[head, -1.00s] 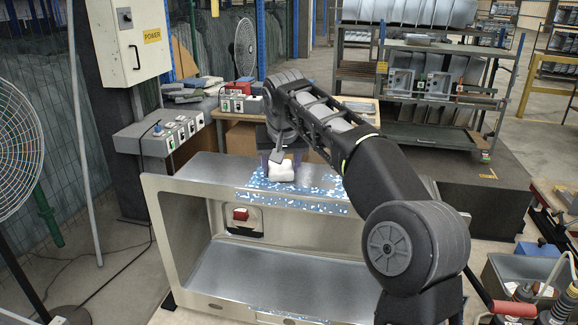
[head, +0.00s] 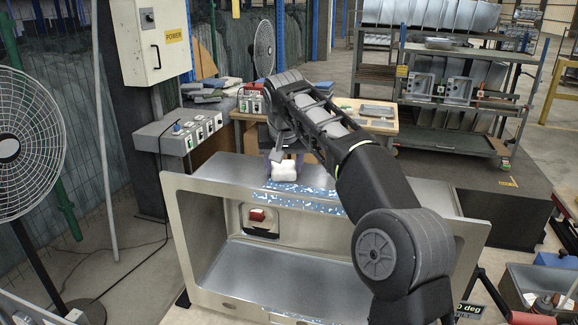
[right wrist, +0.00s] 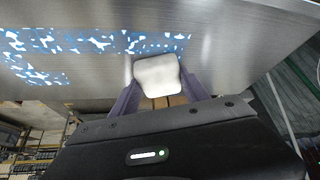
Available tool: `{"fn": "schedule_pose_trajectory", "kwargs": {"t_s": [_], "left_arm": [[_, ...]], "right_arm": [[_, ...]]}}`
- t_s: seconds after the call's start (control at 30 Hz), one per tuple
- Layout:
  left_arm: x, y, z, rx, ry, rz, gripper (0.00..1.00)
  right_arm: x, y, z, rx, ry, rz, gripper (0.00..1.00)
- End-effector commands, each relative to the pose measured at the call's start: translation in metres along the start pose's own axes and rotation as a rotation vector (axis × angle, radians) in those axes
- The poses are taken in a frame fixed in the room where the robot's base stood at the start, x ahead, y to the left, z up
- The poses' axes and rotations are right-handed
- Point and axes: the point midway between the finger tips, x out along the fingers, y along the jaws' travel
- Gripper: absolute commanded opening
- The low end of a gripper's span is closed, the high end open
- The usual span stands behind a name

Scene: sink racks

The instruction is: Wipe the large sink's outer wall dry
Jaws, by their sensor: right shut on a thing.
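The large steel sink (head: 195,226) lies on its side, its open basin facing me and its outer wall on top. Blue-and-white wet patches mark the upper wall (head: 305,203) along and behind its front edge. My right gripper (head: 285,160) is shut on a white cloth (head: 284,172) over this wall. In the right wrist view the white cloth (right wrist: 157,77) sits between the purple fingers, against or very near the steel; wet patches (right wrist: 60,45) lie to its left and bare steel to its right. My left gripper is out of view.
A power box (head: 150,40) and a switch panel (head: 180,135) stand at the left, beside a large fan (head: 25,135). A bench with tools (head: 375,112) is behind the sink. A rack with small sinks (head: 450,90) stands back right.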

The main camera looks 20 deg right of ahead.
Motion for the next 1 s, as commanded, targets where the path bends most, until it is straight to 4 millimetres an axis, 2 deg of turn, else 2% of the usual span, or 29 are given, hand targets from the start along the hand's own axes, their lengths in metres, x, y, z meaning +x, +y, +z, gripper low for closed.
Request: {"fn": "schedule_pose_trajectory", "kwargs": {"t_s": [0.27,0.7,1.0], "left_arm": [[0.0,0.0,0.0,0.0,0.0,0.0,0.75],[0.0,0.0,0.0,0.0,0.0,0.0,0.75],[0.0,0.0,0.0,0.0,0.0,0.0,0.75]], "right_arm": [[0.001,-0.002,0.0,-0.001,-0.002,0.0,0.08],[0.006,-0.032,-0.009,-0.001,0.0,0.0,0.08],[0.006,-0.033,-0.01,-0.001,0.0,0.0,0.08]]}}
